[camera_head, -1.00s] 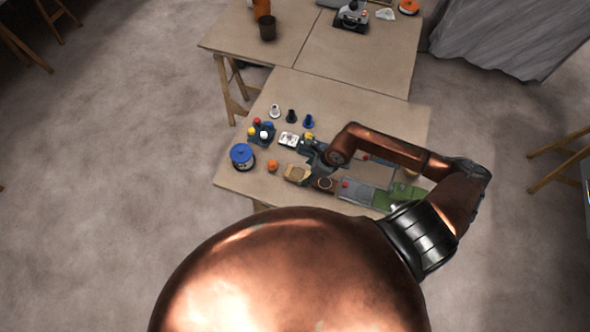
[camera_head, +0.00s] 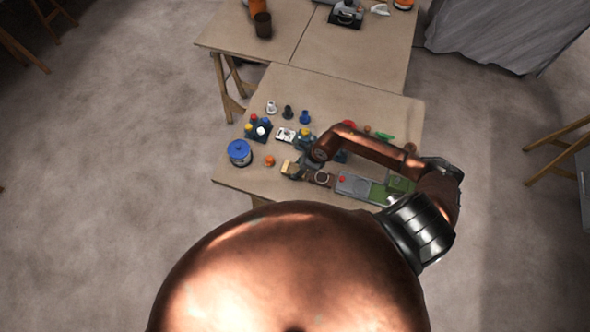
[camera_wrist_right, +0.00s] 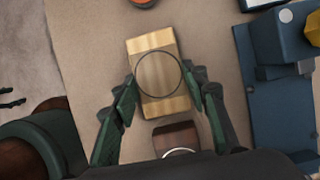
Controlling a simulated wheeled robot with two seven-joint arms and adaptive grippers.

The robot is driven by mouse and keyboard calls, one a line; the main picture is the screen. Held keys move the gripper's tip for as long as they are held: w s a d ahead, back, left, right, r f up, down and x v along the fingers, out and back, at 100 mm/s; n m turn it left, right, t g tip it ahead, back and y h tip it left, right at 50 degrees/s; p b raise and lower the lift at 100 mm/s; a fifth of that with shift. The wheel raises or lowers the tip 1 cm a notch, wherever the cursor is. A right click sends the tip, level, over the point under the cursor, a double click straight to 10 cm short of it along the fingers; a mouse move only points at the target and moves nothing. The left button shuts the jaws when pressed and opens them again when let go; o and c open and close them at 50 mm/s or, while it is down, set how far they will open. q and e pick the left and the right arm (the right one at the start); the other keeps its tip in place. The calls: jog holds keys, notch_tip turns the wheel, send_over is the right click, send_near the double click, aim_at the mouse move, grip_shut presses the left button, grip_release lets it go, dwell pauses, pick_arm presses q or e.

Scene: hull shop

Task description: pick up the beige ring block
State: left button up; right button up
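The beige ring block (camera_wrist_right: 158,108) lies flat on the table in the right wrist view, a pale wooden block with a thin dark ring on its top. In the head view the block (camera_head: 288,167) is near the table's front edge, partly covered by my gripper. My right gripper (camera_wrist_right: 161,84) has its two dark green fingers apart, one on each side of the block; I cannot tell whether they touch it. It also shows small in the head view (camera_head: 302,169). My left gripper is not in view.
A brown block (camera_wrist_right: 176,138) lies close beside the beige one. A dark blue fixture (camera_wrist_right: 268,90) stands to the right in the wrist view. An orange piece (camera_head: 269,160) and a blue-lidded jar (camera_head: 239,152) stand to the left. Grey and green blocks (camera_head: 353,184) lie to the right.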

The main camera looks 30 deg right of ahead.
jog(key=c, duration=0.6)
jog(key=shift+c, duration=0.3)
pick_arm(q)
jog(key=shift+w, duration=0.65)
pick_arm(e)
jog(key=shift+r, duration=0.1)
